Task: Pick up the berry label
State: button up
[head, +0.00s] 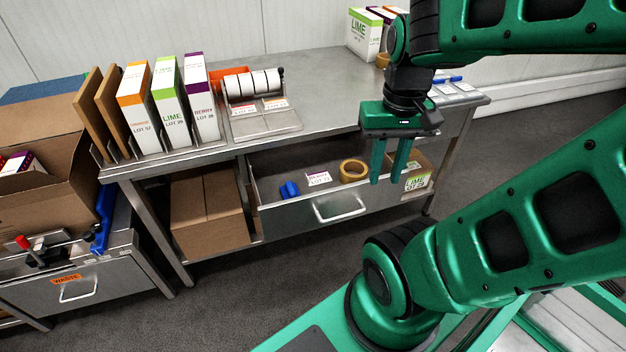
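The berry label (318,178) is a small white rectangle with a purple strip and the word BERRY. It lies in the open drawer (335,208) under the steel table. A blue object (289,190) lies to its left and a roll of brown tape (353,170) to its right. My gripper (387,181) points down at the right end of the drawer, to the right of the label and the tape. Its two green fingers are apart with nothing seen between them. Its exact height over the drawer is hard to tell.
A box with a lime label (416,182) sits at the drawer's right end. Upright cartons (167,105) and a label dispenser (254,90) stand on the table (320,75) above. Brown cardboard (208,210) is on the shelf at left. The drawer's handle (340,208) faces forward.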

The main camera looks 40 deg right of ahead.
jog(key=w+d+f+h, duration=0.1)
jog(key=w+d+f, duration=0.25)
jog(key=w, duration=0.55)
jog(key=n+t, duration=0.3)
jog(key=t, duration=0.1)
send_near(306, 175)
jog(key=x, duration=0.3)
jog(key=shift+w, duration=0.25)
jog(key=shift+s+x, duration=0.15)
jog(key=shift+x, duration=0.8)
jog(key=shift+s+x, duration=0.15)
jog(key=shift+x, duration=1.65)
grip_shut()
